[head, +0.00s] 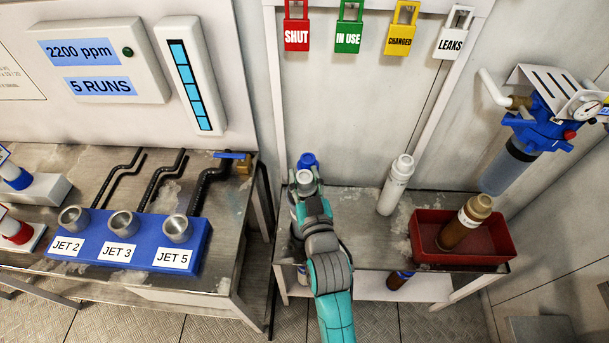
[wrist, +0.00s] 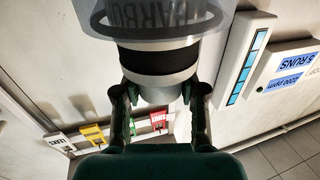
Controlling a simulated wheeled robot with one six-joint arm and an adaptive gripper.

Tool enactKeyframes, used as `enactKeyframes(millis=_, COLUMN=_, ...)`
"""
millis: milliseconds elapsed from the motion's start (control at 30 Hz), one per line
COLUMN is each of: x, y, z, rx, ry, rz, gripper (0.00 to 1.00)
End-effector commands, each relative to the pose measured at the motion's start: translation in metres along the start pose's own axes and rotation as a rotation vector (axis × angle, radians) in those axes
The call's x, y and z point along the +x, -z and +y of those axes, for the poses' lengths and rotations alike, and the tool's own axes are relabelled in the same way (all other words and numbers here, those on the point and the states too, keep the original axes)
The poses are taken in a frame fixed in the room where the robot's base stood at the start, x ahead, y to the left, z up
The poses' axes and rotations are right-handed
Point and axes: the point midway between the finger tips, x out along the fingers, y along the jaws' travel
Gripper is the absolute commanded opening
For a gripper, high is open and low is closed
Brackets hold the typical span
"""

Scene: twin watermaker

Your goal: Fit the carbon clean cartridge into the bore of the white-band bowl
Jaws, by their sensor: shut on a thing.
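My gripper (head: 305,183) is over the left end of the metal bench, with my teal arm hiding most of what is below. In the wrist view its green fingers (wrist: 160,112) are shut on the pale end of a cartridge (wrist: 155,88). The cartridge has a black band and upside-down lettering that begins "CARB". A clear, grey-tinted round wall surrounds the lettered part at the top of the wrist view; it looks like a bowl (wrist: 222,18). How deep the cartridge sits is hidden, and no white band can be made out. A blue-topped thing (head: 308,160) stands just behind my gripper.
A white cylinder (head: 397,184) stands mid-bench. A red tray (head: 425,238) at right holds a brown cartridge (head: 465,223). A blue filter head (head: 545,120) with a clear bowl hangs at far right. A blue jet block (head: 125,245) is on the left bench. Coloured tags hang above.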

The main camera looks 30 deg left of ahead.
Motion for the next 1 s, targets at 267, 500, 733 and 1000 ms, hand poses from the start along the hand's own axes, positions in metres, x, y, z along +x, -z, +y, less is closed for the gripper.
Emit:
enactKeyframes(millis=267, x=0.0, y=-0.005, z=0.0, rx=0.0, ry=0.0, rz=0.001, gripper=0.16)
enactKeyframes(millis=500, x=0.0, y=-0.01, z=0.0, rx=0.0, ry=0.0, rz=0.001, gripper=0.16)
enactKeyframes(millis=733, x=0.0, y=-0.015, z=0.0, rx=0.0, ry=0.0, rz=0.001, gripper=0.16)
enactKeyframes(millis=1000, x=0.0, y=-0.021, z=0.0, rx=0.0, ry=0.0, rz=0.002, gripper=0.16)
